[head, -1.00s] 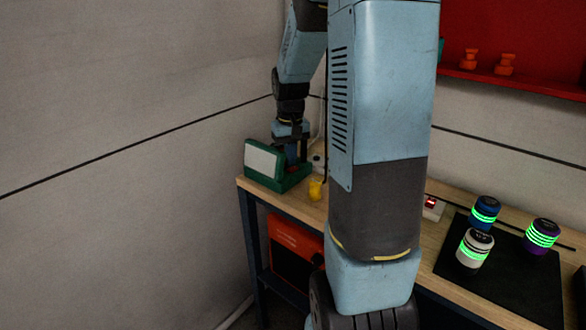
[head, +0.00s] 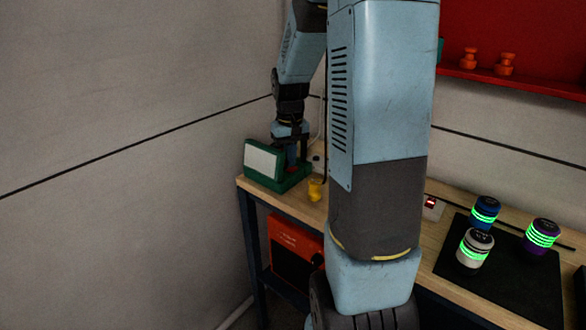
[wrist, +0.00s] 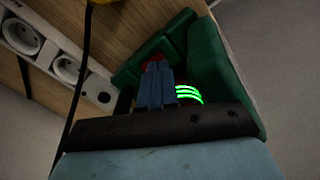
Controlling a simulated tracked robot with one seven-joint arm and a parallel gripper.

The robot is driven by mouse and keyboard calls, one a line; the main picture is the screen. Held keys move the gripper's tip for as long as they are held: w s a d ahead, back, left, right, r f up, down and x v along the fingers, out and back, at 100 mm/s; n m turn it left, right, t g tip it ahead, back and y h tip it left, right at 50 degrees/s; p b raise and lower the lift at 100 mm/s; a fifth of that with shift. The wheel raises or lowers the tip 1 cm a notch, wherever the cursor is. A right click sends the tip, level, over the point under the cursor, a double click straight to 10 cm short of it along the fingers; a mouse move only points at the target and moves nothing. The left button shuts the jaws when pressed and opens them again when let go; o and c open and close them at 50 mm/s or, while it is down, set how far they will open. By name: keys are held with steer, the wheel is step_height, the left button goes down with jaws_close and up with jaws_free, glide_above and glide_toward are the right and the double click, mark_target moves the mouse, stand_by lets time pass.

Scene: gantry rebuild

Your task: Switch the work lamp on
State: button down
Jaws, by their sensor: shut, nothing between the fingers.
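The work lamp looks to be the green housing with a pale flat panel (head: 262,160) at the table's far left corner. I cannot tell from the panel whether it is lit. In the wrist view its green body (wrist: 212,62) is beside and beyond the fingers. A red part (wrist: 157,60) shows at the fingertips, partly hidden by them. My gripper (wrist: 156,72) is shut and empty, reaching down at the lamp's base; it also shows in the head view (head: 291,158). I cannot tell whether the fingertips touch the red part.
A white socket strip (wrist: 42,38) with a dark cable lies near the gripper. A yellow object (head: 315,188) stands right of the lamp. Blue (head: 485,211), white (head: 474,249) and purple (head: 541,236) canisters with green bands stand on a black mat (head: 510,290).

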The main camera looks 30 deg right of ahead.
mark_target(290, 169)
steer(key=shift+f, duration=0.8)
stand_by(0.4)
steer(key=shift+r, duration=3.55)
